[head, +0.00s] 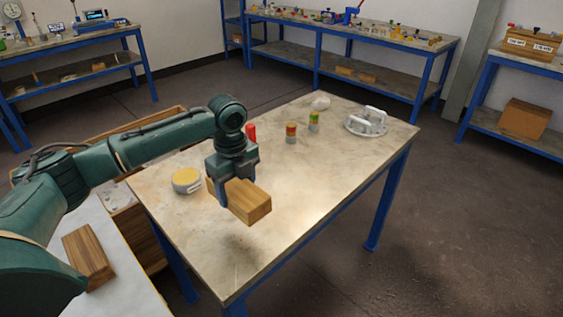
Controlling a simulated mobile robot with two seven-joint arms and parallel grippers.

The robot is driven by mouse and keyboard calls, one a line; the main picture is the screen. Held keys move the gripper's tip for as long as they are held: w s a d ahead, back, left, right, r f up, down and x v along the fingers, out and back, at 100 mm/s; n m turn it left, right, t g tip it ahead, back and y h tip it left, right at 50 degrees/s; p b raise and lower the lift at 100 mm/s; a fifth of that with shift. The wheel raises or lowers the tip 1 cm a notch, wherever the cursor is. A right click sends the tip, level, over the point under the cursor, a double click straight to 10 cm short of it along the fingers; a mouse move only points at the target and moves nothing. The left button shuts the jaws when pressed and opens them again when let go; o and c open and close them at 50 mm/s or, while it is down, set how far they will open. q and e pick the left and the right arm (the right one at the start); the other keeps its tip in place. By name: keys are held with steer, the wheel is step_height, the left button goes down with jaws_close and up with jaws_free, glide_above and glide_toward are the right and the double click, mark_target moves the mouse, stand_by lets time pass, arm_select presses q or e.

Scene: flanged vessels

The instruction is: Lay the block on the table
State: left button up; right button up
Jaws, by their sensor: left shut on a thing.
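A wooden block (248,204) is held in my left gripper (221,192), which is shut on it from above. The block is over the near left part of the table (310,199), and a dark shadow shows on the top below it. It seems to be a little above the surface, though the exact gap is hard to tell. The gripper hides part of the block's left end. My right gripper is not in view.
A yellow-topped round tin (186,181) stands left of the block. Another wooden block (88,256) lies on the white surface at lower left. The table's front right is clear.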

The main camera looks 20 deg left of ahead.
arm_select(q)
step_height(320, 180, down, 10)
steer(key=shift+r, duration=0.2)
stand_by(0.3)
steer(key=o, duration=1.2)
steer(key=shift+f, duration=0.15)
step_height(320, 180, up, 12)
steer(key=shift+r, duration=0.15)
